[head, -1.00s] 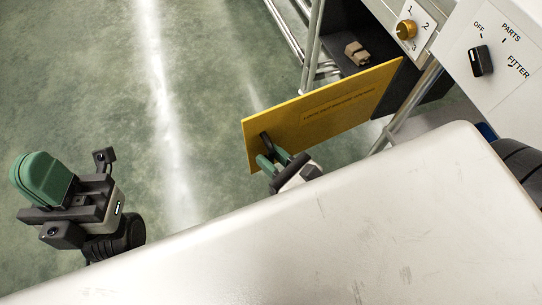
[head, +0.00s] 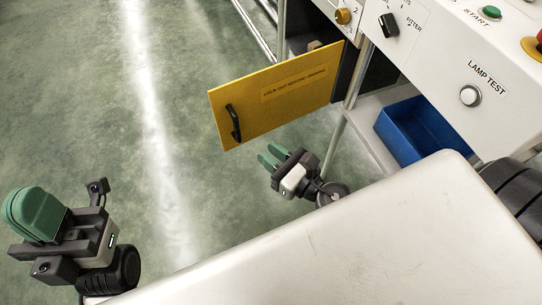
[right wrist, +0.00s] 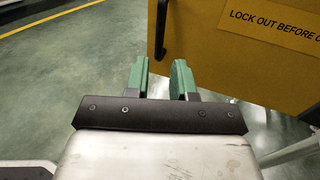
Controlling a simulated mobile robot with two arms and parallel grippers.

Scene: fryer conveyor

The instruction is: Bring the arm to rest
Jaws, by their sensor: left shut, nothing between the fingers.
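My left gripper (head: 36,216) is at the lower left of the head view, over bare floor, with its green fingers together and nothing in them. My right gripper (head: 272,157) is in the middle of the head view, its two green fingers apart and empty. It is clear of the black handle (head: 233,123) on the open yellow door (head: 275,92). In the right wrist view the fingers (right wrist: 163,80) show a gap between them, with the door (right wrist: 225,65) and its handle (right wrist: 161,28) just beyond.
The yellow door stands swung open from the machine. A blue bin (head: 420,130) sits on a shelf under the white control panel (head: 430,55). The panel carries a black knob (head: 389,25) and a lamp test button (head: 470,95). Green floor (head: 80,100) is open at left.

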